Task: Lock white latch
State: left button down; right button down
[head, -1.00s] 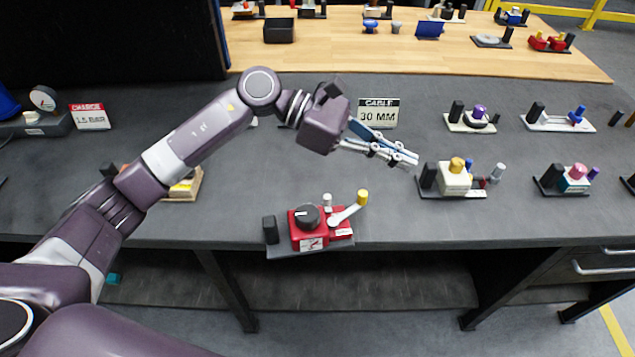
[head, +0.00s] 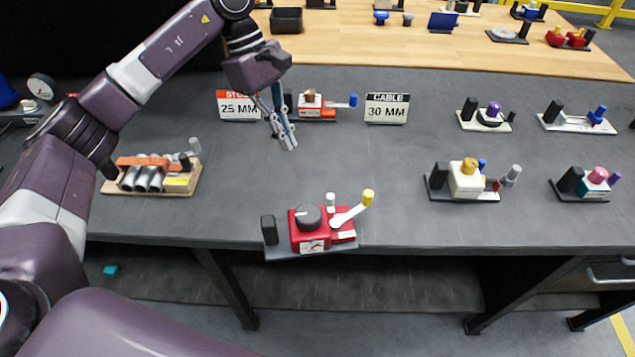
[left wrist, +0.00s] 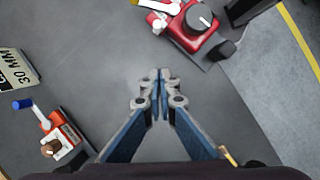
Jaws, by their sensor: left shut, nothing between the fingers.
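The red valve unit (head: 310,240) stands near the table's front edge, with a dark round knob. A white lever with a yellow tip (head: 350,213) slants up to the right from it, and a small white peg stands behind. In the left wrist view the red unit (left wrist: 190,35) is at the top, its white lever partly cut off by the frame edge. My left gripper (head: 288,142) points down over the bare table behind the red unit, apart from everything. In the left wrist view its fingertips (left wrist: 161,78) are together and empty. My right gripper is not in view.
A white unit with a gold knob (head: 466,182) stands to the right. A 30 MM sign (head: 387,108), a 25 MM sign (head: 239,106) and a red-and-white unit with a blue handle (head: 316,108) stand behind. A wooden block with cylinders (head: 152,176) is at left. The middle table is clear.

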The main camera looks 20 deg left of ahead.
aim_at(331, 203)
pick_arm(q)
jog(key=p+x, duration=0.3)
jog(key=x, duration=0.7)
jog(key=shift+s+d, duration=0.1)
jog(key=shift+s+d+r+p, duration=0.1)
jog(key=shift+s+d+p, duration=0.05)
jog(key=shift+d+p, duration=0.4)
jog(key=shift+s+d+r+p, duration=0.1)
jog(key=shift+s+d+p, duration=0.05)
jog(key=shift+d+p, duration=0.4)
jog(key=shift+s+d+f, duration=0.15)
jog(key=shift+s+d, duration=0.05)
jog(key=shift+d, duration=0.55)
jog(key=shift+f, duration=0.1)
